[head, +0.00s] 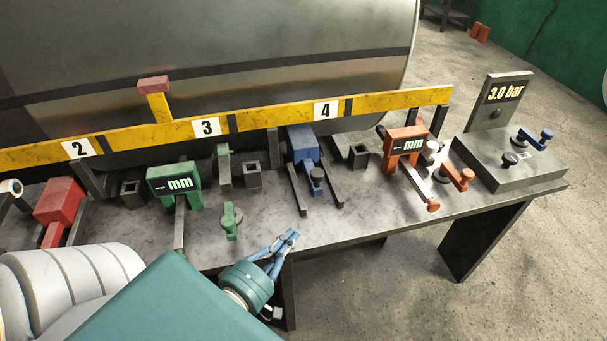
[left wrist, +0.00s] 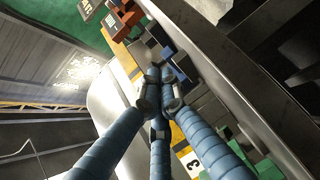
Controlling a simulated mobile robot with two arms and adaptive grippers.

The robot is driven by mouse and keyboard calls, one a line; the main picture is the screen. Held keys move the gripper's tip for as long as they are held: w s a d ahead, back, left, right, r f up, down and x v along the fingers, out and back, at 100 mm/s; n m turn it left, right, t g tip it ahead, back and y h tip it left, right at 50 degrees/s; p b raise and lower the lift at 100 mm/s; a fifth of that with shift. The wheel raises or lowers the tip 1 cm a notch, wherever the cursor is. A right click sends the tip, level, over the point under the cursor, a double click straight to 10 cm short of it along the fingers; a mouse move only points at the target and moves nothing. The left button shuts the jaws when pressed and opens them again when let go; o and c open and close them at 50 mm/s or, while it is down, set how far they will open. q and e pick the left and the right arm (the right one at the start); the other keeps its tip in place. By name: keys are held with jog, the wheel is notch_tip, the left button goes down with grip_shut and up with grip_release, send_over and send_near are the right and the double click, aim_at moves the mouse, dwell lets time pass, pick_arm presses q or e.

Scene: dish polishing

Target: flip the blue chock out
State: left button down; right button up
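The blue chock (head: 302,145) sits on the bench below the yellow rail, under the number 4 plate. It has a dark knob in front and two dark bars beside it. My left gripper (head: 289,239) is in front of the bench's near edge, apart from the chock and nearer the camera. In the left wrist view, the blue fingers (left wrist: 154,77) come together at their tips with nothing visible between them. Bits of blue show beyond the tips there, partly hidden by the fingers. My right gripper is not in view.
A green gauge block (head: 172,183) stands left of the chock and an orange one (head: 406,140) right of it. A small green clamp (head: 230,218) is near the front edge. The yellow rail (head: 270,118) and a large metal tank (head: 220,50) lie behind.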

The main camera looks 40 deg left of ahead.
pick_arm(q)
jog(key=a+n, duration=0.1)
jog(key=s+a+r+n+y, duration=0.1)
jog(key=a, duration=0.1)
jog(key=s+a+r+n+t+y, duration=0.1)
jog(key=shift+a+r, duration=0.15)
jog(key=shift+a, duration=0.2)
jog(key=shift+w, duration=0.1)
jog(key=shift+w, duration=0.1)
jog(key=shift+w+r, duration=0.1)
jog(key=shift+w, duration=0.25)
jog(key=w+a+p, duration=0.1)
jog(key=w, duration=0.5)
jog(key=w+a+p, duration=0.1)
jog(key=w, duration=0.5)
jog(key=w+a+p, duration=0.1)
jog(key=w, duration=0.5)
jog(key=shift+w+a, duration=0.35)
jog(key=s+d+p, duration=0.1)
jog(key=s+d, duration=0.1)
jog(key=d, duration=0.1)
jog(key=s+d+p, duration=0.2)
jog(key=s+d, duration=0.1)
jog(key=shift+s+d, duration=0.35)
